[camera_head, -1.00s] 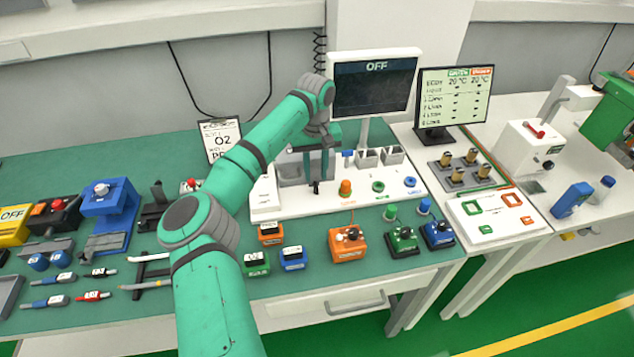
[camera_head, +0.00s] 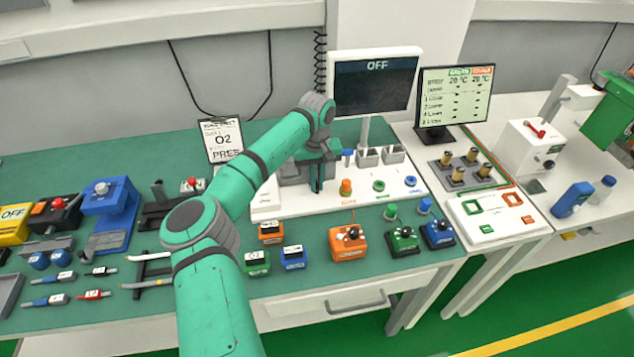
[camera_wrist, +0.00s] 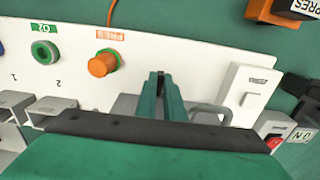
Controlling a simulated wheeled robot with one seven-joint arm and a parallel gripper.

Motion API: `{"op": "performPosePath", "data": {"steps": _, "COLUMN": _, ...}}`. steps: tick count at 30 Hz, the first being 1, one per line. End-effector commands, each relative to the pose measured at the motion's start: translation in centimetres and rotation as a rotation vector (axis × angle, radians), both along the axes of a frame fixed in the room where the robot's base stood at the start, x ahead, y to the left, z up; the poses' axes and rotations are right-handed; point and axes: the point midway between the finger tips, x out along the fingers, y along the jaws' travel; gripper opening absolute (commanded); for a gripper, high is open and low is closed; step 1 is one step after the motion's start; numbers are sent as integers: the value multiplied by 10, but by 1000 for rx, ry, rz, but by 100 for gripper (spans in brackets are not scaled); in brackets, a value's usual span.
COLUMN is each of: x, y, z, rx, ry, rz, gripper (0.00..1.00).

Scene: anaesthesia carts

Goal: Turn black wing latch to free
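The white panel (camera_head: 290,206) stands on the green bench below the OFF screen. My gripper (camera_head: 317,186) points down at its left part, beside a grey housing (camera_head: 292,174). In the wrist view, my gripper's two green fingers (camera_wrist: 160,82) are close together, with a narrow dark piece between their tips. This dark piece appears to be the black wing latch (camera_wrist: 160,78), mostly hidden by the fingers. Its wing angle cannot be made out. In the head view the fingers cover the latch's place.
An orange knob (camera_head: 346,187) labelled PRES, also in the wrist view (camera_wrist: 102,63), stands close beside the fingers. A green ring port (camera_wrist: 44,52) lies farther along. A white switch block (camera_wrist: 248,96) and a grey handle (camera_wrist: 212,110) are on the other side.

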Motion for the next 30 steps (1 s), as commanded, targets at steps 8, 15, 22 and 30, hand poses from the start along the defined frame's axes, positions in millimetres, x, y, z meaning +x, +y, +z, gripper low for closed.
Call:
{"op": "performPosePath", "data": {"steps": 8, "x": -1, "y": -1, "z": -1, "rx": -3, "ry": 1, "rz": -35, "gripper": 0}}
{"op": "performPosePath", "data": {"steps": 15, "x": -1, "y": -1, "z": -2, "rx": -6, "ry": 3, "rz": -158, "gripper": 0}}
{"op": "performPosePath", "data": {"steps": 22, "x": -1, "y": 2, "z": -1, "rx": -5, "ry": 2, "rz": -354, "gripper": 0}}
{"op": "performPosePath", "data": {"steps": 30, "x": 0, "y": 4, "z": -1, "rx": -2, "ry": 2, "rz": -610, "gripper": 0}}
